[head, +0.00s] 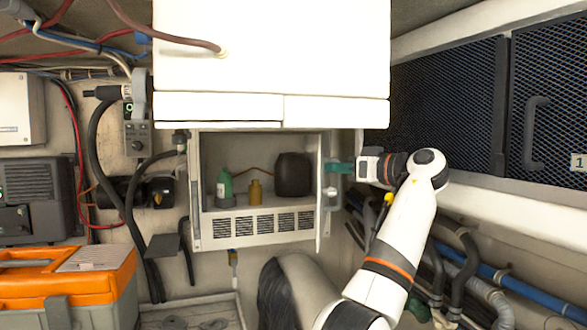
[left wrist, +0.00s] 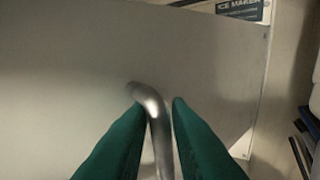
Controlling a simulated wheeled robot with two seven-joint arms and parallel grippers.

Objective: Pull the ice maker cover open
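The ice maker cover (head: 322,205) stands swung out, nearly edge-on, at the right side of the cabinet opening. The cabinet (head: 262,224) shows its inside. My left gripper (head: 340,168), with green fingers, is at the outer face of the cover from the right. In the left wrist view, the two fingers (left wrist: 157,104) are on either side of a bent metal handle (left wrist: 160,122), apparently shut on it. The pale panel of the cover (left wrist: 70,75) fills much of that view, with a dark "ICE MAKER" label (left wrist: 240,8) near the top right. My right gripper is not in view.
Inside the cabinet are a green bottle (head: 224,186), a small yellow bottle (head: 255,192) and a dark container (head: 293,175). A white box (head: 270,50) overhangs the opening. An orange toolbox (head: 65,275) stands at lower left. Hoses (head: 465,260) and a mesh locker (head: 450,110) are at the right.

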